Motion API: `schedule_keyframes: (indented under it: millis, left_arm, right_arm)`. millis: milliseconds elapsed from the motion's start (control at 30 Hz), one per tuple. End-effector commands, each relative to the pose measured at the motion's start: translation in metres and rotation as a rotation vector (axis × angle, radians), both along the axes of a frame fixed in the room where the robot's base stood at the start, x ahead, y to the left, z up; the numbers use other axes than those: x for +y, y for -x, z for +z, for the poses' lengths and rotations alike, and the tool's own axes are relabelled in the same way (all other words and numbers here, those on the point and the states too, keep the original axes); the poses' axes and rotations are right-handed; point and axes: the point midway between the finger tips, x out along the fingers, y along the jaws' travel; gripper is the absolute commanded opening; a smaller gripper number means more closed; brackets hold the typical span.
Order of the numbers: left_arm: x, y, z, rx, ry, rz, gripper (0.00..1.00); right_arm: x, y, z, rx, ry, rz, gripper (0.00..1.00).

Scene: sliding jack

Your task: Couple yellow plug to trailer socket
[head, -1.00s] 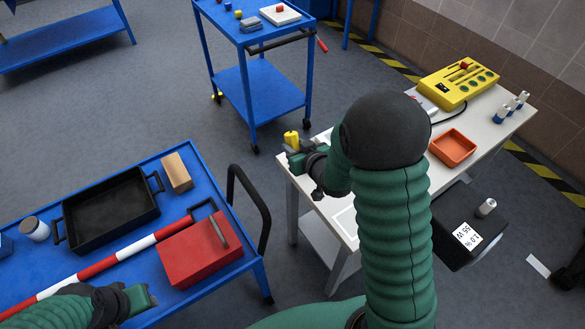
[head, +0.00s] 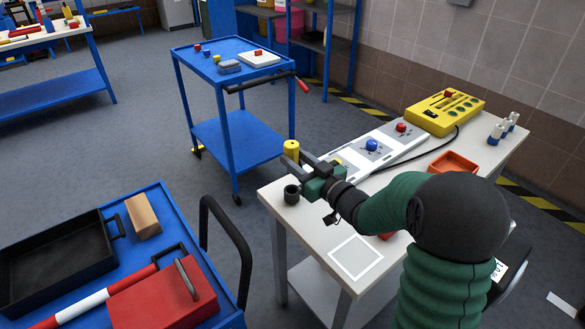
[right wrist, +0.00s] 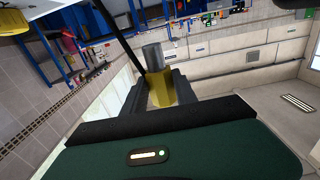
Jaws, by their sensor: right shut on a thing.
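My right gripper (head: 303,173) is over the left end of the white table (head: 300,247). It is shut on a yellow plug (head: 291,150), which sticks out beyond the fingers. In the right wrist view the plug (right wrist: 161,90) is between the two dark fingers, with a grey cylindrical end pointing away. I cannot tell which part is the trailer socket. My left gripper is not in view.
A dark round cup-like part (head: 291,194) shows below the gripper. A blue cart with a red box (head: 163,300) stands front left; another blue cart (head: 233,125) stands behind.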

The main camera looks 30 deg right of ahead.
Motion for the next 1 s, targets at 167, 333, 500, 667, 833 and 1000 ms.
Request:
schedule_keyframes:
  millis: [167,333,500,667,833,1000]
  left_arm:
    - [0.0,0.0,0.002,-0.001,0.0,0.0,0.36]
    - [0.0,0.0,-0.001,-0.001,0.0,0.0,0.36]
    - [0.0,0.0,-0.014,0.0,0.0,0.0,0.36]
    - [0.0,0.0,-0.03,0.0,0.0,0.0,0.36]
    - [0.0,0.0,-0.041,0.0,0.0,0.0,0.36]
    - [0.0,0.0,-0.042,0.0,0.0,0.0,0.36]
  right_arm:
    - [0.0,0.0,0.001,0.001,0.0,-0.001,0.0]
    - [0.0,0.001,-0.005,0.002,0.0,-0.001,0.0]
    - [-0.001,0.001,-0.022,0.002,0.0,-0.001,0.0]
    - [0.0,0.001,-0.042,0.002,0.0,-0.001,0.0]
    - [0.0,0.001,-0.056,0.002,0.001,-0.001,0.0]
    - [0.0,0.001,-0.059,0.002,0.001,-0.001,0.0]
